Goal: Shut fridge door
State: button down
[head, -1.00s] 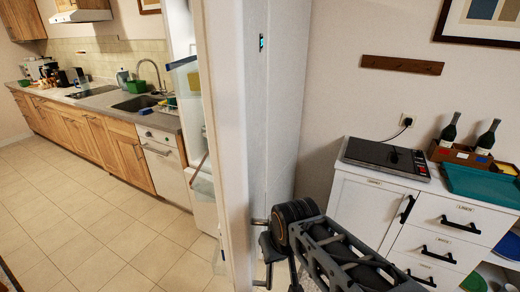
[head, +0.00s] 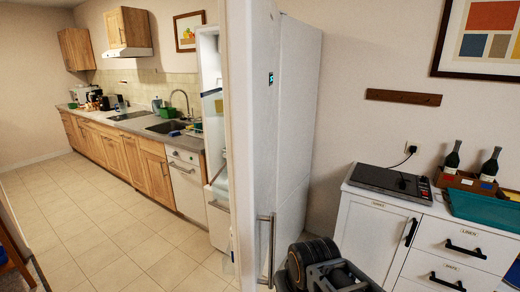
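The fridge door (head: 258,130) stands open and is seen nearly edge-on, with its outer face and small lit display turned to the right. Its vertical metal handle (head: 266,250) is low in the head view. Left of the door, a narrow strip of the fridge's open inside (head: 212,105) shows; the door hides the rest. The fridge's white side (head: 298,120) rises behind the door. My gripper (head: 284,282) is at the bottom edge, just right of the handle's lower end. Its fingers are mostly hidden or cut off, so contact and opening cannot be told.
A white cabinet (head: 375,232) with a hob (head: 390,181), two bottles and a teal tray (head: 480,208) stands at the right. A wooden kitchen counter (head: 125,152) runs along the left. The tiled floor (head: 105,225) left of the door is clear.

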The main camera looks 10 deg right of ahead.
aim_at(249, 30)
jog(key=u, duration=1.6)
jog(key=i, duration=2)
jog(key=z, duration=0.1)
jog(key=k, duration=1)
jog(key=u, duration=0.05)
